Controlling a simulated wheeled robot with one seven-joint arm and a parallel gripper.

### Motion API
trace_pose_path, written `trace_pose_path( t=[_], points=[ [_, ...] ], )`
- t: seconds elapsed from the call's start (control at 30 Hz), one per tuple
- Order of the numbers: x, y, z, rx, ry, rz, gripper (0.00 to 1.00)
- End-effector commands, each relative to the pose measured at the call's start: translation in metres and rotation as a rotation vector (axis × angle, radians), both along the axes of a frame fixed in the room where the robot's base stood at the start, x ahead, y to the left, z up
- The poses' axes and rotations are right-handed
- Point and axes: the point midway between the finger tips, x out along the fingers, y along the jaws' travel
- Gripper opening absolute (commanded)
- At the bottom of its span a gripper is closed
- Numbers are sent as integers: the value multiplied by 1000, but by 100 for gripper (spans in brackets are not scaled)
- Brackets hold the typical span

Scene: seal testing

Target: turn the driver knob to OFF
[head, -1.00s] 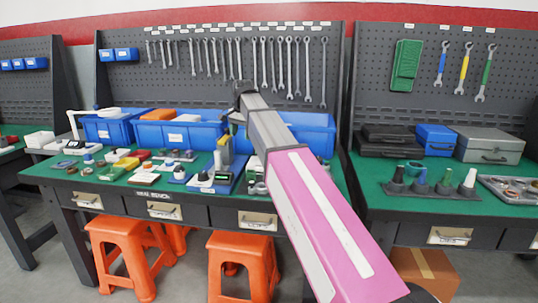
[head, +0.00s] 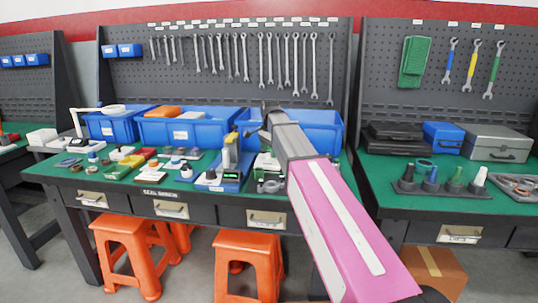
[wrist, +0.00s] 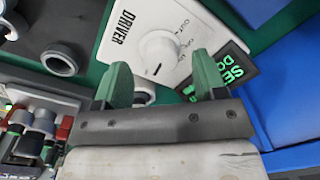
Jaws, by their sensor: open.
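The driver (wrist: 190,28) is a white box marked DRIVER at the top middle of the wrist view. It carries a round white knob (wrist: 160,48) with a short dark mark on its face. Labels are printed beside the knob, too small and tilted to read surely. My gripper (wrist: 160,76) is open, with its two green fingertips apart and nothing between them. The fingertips point toward the knob, one to each side of it in the picture; I cannot tell whether they touch. In the head view my arm hides part of the bench there.
Dark and grey cylindrical parts (wrist: 62,60) lie at the left. In the head view, blue bins (head: 185,130) line the back of the green bench, with orange stools (head: 248,262) below.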

Motion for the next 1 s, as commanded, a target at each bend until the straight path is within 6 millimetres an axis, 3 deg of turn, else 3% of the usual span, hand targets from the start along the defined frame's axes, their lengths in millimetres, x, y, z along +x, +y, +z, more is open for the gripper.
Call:
trace_pose_path(
  t=[0.2,0.5,0.53,0.67,0.7,1.0],
  points=[
    [1,1,-15,1,-1,1,65],
    [1,1,-17,1,-1,1,65],
    [1,1,-17,1,-1,1,62],
    [1,1,-17,1,-1,1,19],
    [1,1,-17,1,-1,1,15],
    [1,1,-17,1,-1,24,16]
  ],
)
